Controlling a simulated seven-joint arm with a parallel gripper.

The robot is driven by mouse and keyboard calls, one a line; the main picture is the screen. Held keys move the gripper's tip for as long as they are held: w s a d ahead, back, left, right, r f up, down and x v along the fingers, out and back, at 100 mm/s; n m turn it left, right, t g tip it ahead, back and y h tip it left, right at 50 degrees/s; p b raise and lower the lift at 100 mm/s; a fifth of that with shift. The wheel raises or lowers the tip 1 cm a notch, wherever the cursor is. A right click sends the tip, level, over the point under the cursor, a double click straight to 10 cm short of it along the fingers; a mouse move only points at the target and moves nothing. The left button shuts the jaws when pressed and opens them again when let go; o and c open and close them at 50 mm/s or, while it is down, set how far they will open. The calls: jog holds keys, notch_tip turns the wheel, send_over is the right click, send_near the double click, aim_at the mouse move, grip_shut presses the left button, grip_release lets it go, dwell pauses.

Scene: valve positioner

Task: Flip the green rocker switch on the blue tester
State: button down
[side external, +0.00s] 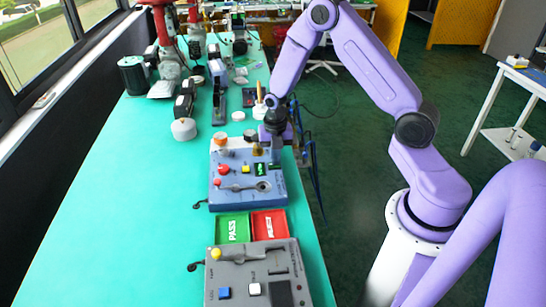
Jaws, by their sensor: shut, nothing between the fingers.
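The blue tester (280,199) lies on the teal bench in the side external view. Its top carries red knobs or buttons, a yellow button, a lever with a slot, and a small dark element with green marks (261,169) on the right. I cannot tell whether this is the green rocker switch or a display; no other green part is clear. My gripper (274,150) points down at the tester's far right edge, just beyond the green-marked element. It is shut and empty. The fingertips are small and partly hidden, so I cannot tell whether they touch the tester.
A green PASS tray (233,228) and a red tray (269,224) lie in front of the tester. A grey tester (238,270) is nearer the camera. An orange-topped round part (221,138) stands by the tester's far edge.

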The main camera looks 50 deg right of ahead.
jog(key=shift+r, duration=0.1)
notch_tip(320, 180, up, 14)
dwell(0.7)
jog(key=shift+d, duration=0.25)
dwell(0.3)
jog(key=shift+w+a, duration=0.1)
jog(key=shift+a, duration=0.05)
dwell(0.3)
jog(key=shift+w+a, duration=0.4)
jog(key=shift+r, duration=0.1)
notch_tip(320, 180, up, 14)
send_over(271, 164)
jog(key=w+a, duration=0.1)
jog(key=shift+w+a, duration=0.15)
dwell(0.3)
dwell(0.4)
